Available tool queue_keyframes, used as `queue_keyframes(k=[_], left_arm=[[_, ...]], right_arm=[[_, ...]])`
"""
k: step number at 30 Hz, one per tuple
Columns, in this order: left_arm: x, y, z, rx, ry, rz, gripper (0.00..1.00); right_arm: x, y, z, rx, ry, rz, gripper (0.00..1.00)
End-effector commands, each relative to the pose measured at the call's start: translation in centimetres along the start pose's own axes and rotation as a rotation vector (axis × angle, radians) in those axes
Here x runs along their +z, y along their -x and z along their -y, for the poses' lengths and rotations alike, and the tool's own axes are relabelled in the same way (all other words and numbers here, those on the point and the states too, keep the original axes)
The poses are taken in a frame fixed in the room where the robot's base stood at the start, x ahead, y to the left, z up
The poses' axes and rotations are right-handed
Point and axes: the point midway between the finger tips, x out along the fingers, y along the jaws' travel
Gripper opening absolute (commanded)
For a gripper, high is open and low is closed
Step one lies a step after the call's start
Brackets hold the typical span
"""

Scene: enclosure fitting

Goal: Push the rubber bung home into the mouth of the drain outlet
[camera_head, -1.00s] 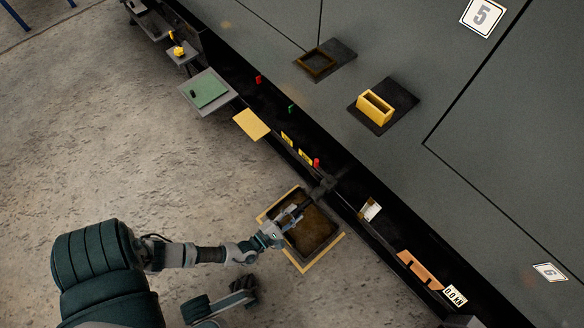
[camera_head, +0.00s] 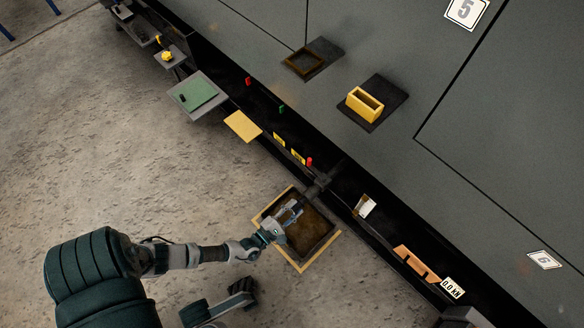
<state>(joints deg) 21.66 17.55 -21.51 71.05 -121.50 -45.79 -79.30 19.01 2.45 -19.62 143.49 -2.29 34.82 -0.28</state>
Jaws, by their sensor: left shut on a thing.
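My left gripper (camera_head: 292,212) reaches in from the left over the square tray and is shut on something. The thing between its fingers is too small and dark to make out; it may be the rubber bung. A dark pipe stub (camera_head: 318,184), which looks like the drain outlet, comes out from the panel's lower edge above the tray's upper corner. The gripper's tips are just below and left of the stub. I cannot tell whether they touch it or whether anything sits in its mouth.
The tray (camera_head: 322,244) has a pale yellow rim and a brown inside. A green-topped shelf (camera_head: 199,92), a yellow plate (camera_head: 243,126) and an orange bracket (camera_head: 416,264) line the panel edge. A yellow box frame (camera_head: 364,104) sits on the grey panel. The floor to the left is clear.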

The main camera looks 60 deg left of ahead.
Motion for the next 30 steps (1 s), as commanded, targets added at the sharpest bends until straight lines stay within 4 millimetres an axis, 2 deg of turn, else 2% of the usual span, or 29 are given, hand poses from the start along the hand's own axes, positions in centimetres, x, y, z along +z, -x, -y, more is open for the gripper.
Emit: queue_keyframes(k=[26,27,29,30], left_arm=[[0.0,-2.2,0.0,0.000,0.000,0.001,0.02],[0.0,-2.1,0.0,0.000,0.000,0.001,0.46],[0.0,-2.1,0.0,0.000,0.000,0.001,0.61],[0.0,-2.1,0.0,0.000,0.000,0.001,0.65]], right_arm=[[0.0,0.0,0.0,0.000,0.000,0.000,0.31],[0.0,0.0,0.0,0.000,0.000,0.000,0.31],[0.0,0.0,0.0,0.000,0.000,0.000,0.31],[0.0,0.0,0.0,0.000,0.000,0.000,0.31]])
